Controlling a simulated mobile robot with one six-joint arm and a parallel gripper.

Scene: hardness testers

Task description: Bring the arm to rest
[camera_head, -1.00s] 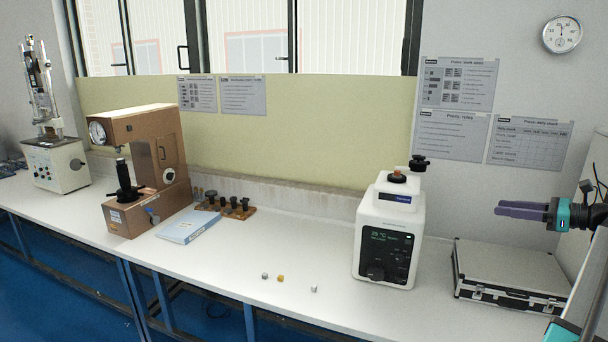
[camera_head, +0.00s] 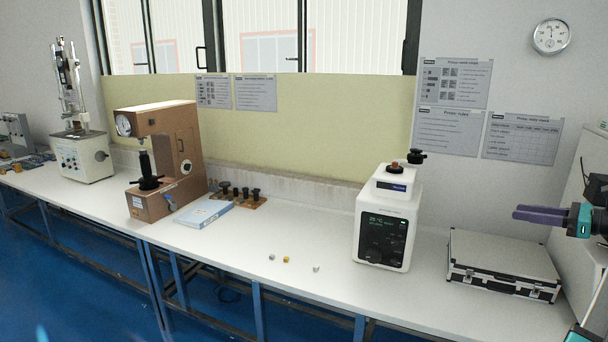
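My gripper (camera_head: 540,215) is at the right edge of the view, pointing left, held in the air above the silver case. Its purple fingers lie close together in this side view, and whether they are open or shut cannot be made out. Nothing shows between or beyond the fingertips. Parts of my arm with teal bands run out of view at the right edge.
A silver case (camera_head: 500,262) lies on the white bench (camera_head: 300,245). Left of it stand a white tester (camera_head: 385,225), several small cubes (camera_head: 286,259), a blue binder (camera_head: 203,213), a brown tester (camera_head: 160,165) and a tall tester (camera_head: 82,150). The front bench is mostly clear.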

